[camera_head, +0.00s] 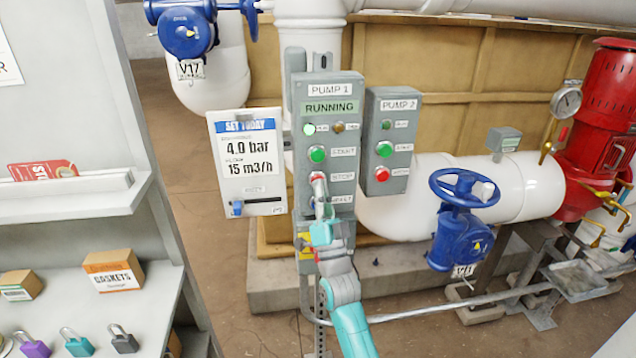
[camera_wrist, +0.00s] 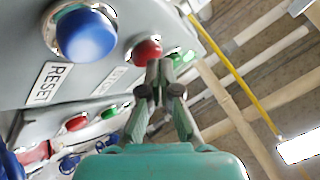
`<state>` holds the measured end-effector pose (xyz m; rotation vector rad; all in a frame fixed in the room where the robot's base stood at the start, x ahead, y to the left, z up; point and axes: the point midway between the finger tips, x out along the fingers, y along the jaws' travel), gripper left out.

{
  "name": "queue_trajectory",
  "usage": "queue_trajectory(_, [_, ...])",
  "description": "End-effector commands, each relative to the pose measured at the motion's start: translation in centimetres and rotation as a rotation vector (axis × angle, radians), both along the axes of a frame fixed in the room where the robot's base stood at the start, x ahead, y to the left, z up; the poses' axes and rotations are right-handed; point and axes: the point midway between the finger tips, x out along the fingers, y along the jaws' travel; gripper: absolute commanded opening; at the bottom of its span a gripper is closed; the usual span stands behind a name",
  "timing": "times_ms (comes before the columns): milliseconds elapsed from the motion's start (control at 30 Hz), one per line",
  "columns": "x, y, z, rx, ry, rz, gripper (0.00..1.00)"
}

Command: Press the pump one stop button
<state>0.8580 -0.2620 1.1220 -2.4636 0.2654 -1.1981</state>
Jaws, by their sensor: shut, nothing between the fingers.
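The grey pump 1 panel (camera_head: 327,88) stands upright with a green "RUNNING" display and a lit green lamp (camera_head: 309,129). Its red stop button (camera_head: 316,175) is partly covered by my gripper in the head view; its red cap also shows in the wrist view (camera_wrist: 146,47). My gripper (camera_head: 319,184) is shut and empty, its fingertips (camera_wrist: 160,66) right at the stop button. I cannot tell whether they touch it. The green start button (camera_head: 317,154) is above the stop button. The blue reset button (camera_wrist: 86,34) is large beside it in the wrist view.
The pump 2 panel (camera_head: 393,110), with its own red button (camera_head: 382,174), is just to the right. A "SET TODAY" board (camera_head: 247,150) hangs at the left. A blue handwheel valve (camera_head: 463,220) stands at the lower right, and a shelf (camera_head: 90,225) at the left.

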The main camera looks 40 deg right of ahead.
Motion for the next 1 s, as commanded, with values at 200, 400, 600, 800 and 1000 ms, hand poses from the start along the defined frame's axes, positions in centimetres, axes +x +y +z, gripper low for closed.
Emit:
queue_trajectory(200, [0.2,-0.1,0.0,0.0,0.0,0.0,0.0])
queue_trajectory(400, [0.3,-0.2,0.0,0.0,0.0,0.0,0.0])
queue_trajectory(600, [0.3,-0.2,0.0,0.0,0.0,0.0,0.0])
queue_trajectory(800, [0.0,0.0,0.0,0.0,0.0,0.0,0.0])
queue_trajectory(1000, [-0.8,0.6,0.0,0.0,0.0,0.0,0.0])
